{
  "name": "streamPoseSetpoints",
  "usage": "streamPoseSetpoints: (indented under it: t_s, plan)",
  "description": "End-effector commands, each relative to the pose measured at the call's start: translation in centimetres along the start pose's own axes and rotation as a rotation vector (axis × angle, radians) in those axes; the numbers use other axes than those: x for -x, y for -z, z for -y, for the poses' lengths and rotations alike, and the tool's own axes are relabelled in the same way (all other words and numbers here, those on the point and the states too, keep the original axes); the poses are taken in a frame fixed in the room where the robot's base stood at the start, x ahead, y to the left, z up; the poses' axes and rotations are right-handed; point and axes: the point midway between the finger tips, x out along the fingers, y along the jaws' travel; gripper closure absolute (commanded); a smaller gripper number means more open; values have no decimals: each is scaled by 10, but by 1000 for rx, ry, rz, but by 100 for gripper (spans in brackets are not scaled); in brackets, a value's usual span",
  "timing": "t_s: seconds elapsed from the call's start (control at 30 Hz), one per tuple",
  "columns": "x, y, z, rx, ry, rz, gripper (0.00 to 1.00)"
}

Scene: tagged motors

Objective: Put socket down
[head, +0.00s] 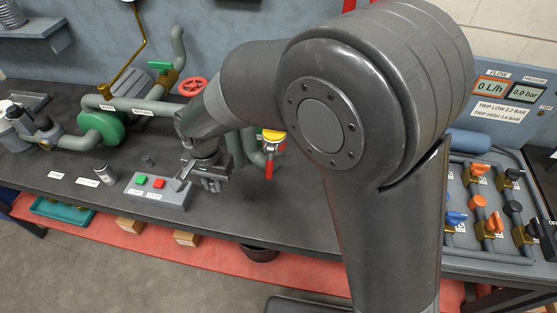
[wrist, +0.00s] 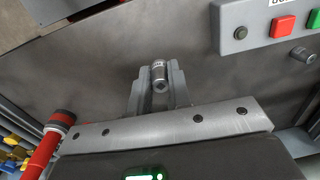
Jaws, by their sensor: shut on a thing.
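My gripper (wrist: 159,84) is shut on the socket (wrist: 159,73), a small silvery metal cylinder with a band of marks, held between the two grey fingers in the wrist view. In the head view my gripper (head: 212,185) is over the dark workbench (head: 250,213), just right of the grey button box. The socket cannot be made out there. The bench surface shows behind the socket in the wrist view, but I cannot tell whether the socket touches it.
The grey box (head: 158,191) has green and red buttons. A red-handled valve (head: 269,166) is right of my gripper. Pipes with a green pump (head: 115,127) run behind. Bare bench lies towards the front edge.

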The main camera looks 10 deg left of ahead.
Motion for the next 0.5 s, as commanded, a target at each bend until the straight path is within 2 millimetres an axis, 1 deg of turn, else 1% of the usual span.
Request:
streamPoseSetpoints:
  t_s: [0.07, 0.17, 0.27, 0.3, 0.4, 0.5]
  plan:
    - [3, 0, 0, 0, 1, -1, 100]
    - [18, 0, 1, 0, 3, -2, 100]
    - [50, 1, 3, 0, 7, -5, 100]
    - [66, 1, 4, 0, 8, -6, 100]
    - [104, 1, 5, -1, 7, -5, 100]
    - [136, 1, 6, 0, 5, -4, 100]
